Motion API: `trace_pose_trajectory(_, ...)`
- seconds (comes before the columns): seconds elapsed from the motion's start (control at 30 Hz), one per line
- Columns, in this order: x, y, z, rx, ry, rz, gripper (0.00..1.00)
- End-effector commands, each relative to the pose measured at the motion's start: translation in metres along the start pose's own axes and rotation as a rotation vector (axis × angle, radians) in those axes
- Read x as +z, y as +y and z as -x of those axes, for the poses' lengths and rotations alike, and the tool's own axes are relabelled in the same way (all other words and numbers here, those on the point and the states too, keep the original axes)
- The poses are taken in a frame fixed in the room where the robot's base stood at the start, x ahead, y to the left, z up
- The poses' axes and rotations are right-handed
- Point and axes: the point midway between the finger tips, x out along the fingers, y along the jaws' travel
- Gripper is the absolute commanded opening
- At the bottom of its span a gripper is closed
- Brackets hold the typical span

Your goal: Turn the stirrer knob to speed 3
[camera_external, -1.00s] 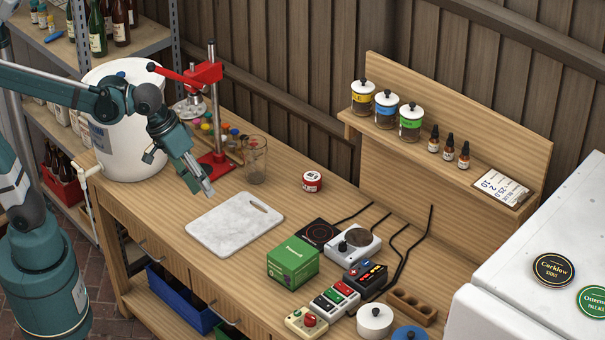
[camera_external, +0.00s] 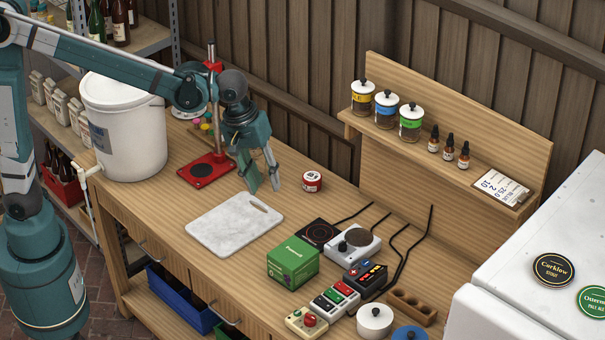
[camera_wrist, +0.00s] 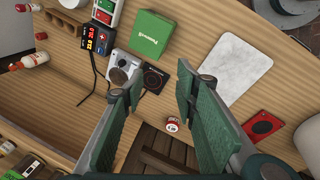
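The stirrer (camera_external: 354,244) is a pale box with a round grey plate on top, standing on the bench right of the black hot plate. A small dark knob (camera_external: 342,247) shows on its front side; its speed setting is too small to read. The stirrer also shows in the wrist view (camera_wrist: 121,68), left of centre, its plate partly behind a finger. My gripper (camera_external: 263,187) is open and empty, fingers pointing down above the bench behind the white cutting board. In the wrist view its two fingers (camera_wrist: 160,92) stand well apart, away from the stirrer.
A black hot plate (camera_external: 318,233) and green box (camera_external: 292,263) stand left of the stirrer. A dark controller (camera_external: 366,275) sits in front of it, with cables behind. The cutting board (camera_external: 234,224) is bare.

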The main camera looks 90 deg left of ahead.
Motion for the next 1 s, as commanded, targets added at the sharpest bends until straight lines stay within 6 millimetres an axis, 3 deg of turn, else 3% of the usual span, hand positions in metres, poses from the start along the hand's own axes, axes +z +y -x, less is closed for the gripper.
trace_pose_trajectory(0.5,-0.029,0.07,-0.047,-0.09,-0.023,0.303,0.3)
trace_pose_trajectory(1.0,-0.053,0.121,-0.11,-0.184,-0.02,0.595,0.3)
